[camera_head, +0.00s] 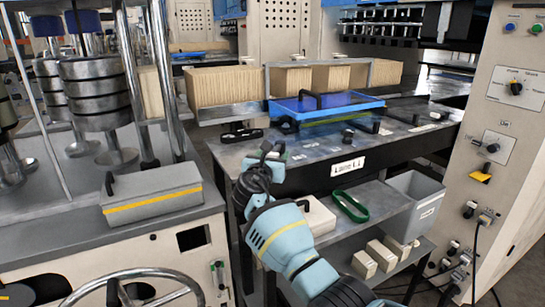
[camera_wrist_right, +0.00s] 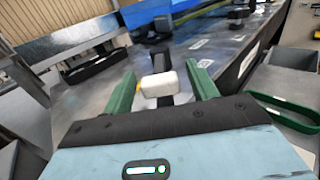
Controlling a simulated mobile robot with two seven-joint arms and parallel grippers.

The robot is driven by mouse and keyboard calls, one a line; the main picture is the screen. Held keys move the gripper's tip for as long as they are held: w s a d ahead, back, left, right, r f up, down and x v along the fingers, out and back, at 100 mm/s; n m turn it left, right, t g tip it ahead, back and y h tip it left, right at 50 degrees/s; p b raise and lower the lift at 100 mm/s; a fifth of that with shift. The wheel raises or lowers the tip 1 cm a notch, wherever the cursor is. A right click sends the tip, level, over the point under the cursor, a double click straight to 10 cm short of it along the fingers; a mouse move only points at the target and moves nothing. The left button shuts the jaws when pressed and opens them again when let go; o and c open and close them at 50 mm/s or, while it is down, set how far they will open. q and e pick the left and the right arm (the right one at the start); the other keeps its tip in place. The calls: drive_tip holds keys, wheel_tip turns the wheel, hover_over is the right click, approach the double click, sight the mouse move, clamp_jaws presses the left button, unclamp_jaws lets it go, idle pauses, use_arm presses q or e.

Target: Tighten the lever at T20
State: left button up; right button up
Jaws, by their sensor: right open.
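My right gripper (camera_head: 268,156) is at the near left corner of the dark work table. In the right wrist view its green fingers (camera_wrist_right: 160,74) are apart. A small cream block with a yellow end (camera_wrist_right: 158,86) shows between them, with a dark upright part (camera_wrist_right: 156,58) behind it. I cannot tell whether either finger touches the block. No T20 mark is readable, so I cannot tell whether this is the T20 lever. The gripper hides most of this spot in the head view. My left gripper is out of view.
A blue tray (camera_head: 343,101) and a black-handled clamp (camera_head: 241,134) are on the table (camera_head: 312,158). Below, a shelf holds a green loop (camera_head: 350,206) beside a grey bin (camera_head: 414,203). A control panel (camera_head: 503,110) stands right; a machine with rollers (camera_head: 95,90) stands left.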

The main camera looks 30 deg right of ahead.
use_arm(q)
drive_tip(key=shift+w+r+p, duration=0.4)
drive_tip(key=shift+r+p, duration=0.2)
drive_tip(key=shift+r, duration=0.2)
use_arm(e)
drive_tip(key=v, duration=0.7)
drive_tip(key=shift+s+a, duration=0.3)
